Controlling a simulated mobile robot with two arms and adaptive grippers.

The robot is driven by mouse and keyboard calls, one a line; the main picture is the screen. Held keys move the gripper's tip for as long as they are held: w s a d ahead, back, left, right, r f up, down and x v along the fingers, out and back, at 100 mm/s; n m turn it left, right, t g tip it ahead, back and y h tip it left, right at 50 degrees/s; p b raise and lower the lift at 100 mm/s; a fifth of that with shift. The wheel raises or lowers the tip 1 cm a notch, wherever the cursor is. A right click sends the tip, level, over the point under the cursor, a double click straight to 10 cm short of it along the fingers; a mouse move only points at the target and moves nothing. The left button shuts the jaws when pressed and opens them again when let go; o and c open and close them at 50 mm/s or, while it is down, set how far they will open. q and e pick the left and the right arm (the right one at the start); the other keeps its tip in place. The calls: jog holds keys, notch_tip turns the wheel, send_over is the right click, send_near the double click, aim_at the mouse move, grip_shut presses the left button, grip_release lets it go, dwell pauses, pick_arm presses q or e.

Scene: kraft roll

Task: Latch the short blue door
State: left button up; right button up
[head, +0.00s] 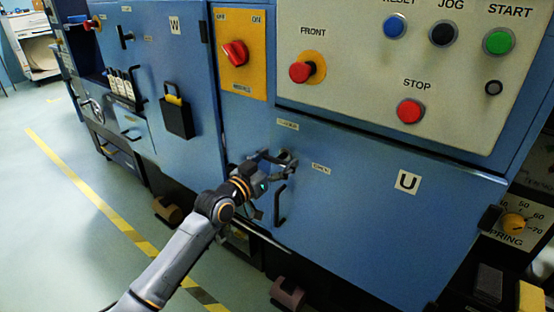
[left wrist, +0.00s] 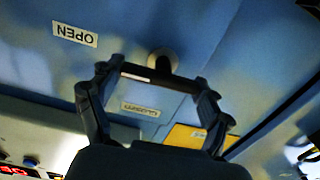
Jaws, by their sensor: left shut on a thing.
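The short blue door (head: 360,215) is the low wide panel under the control panel, marked with a white "U" label. It looks flush or nearly flush with its frame. A black pull handle (head: 281,204) is at its left edge. My left gripper (head: 287,160) is at the door's upper left corner, shut on the dark latch handle (left wrist: 160,76), which lies between its fingers in the left wrist view. The latch's round grey hub (left wrist: 163,59) shows just beyond. An "OPEN" label (head: 320,168) and a "CLOSED" label (head: 287,124) are near it. My right gripper is out of view.
The control panel (head: 350,75) with its red front button (head: 301,72) and stop button (head: 410,111) is above. A taller blue door (head: 190,60) with a black padlock-like box (head: 176,118) stands left. A spring dial (head: 514,223) is at right.

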pick_arm(q)
jog(key=shift+n+p, duration=0.3)
jog(key=shift+n, duration=0.3)
jog(key=n+p, duration=0.1)
jog(key=n, duration=0.2)
jog(key=n+p, duration=0.1)
jog(key=n, duration=0.3)
jog(key=shift+w+a, duration=0.15)
jog(key=n+p, duration=0.1)
jog(key=n, duration=0.4)
jog(key=shift+a+f, duration=0.1)
jog(key=shift+f+n+p, duration=0.15)
jog(key=shift+n+p, duration=0.65)
jog(key=shift+n, duration=1.4)
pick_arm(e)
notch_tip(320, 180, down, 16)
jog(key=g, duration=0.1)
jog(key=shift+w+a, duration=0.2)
pick_arm(q)
jog(key=o, duration=1.1)
jog(key=shift+w, duration=0.1)
jog(key=shift+a, duration=0.1)
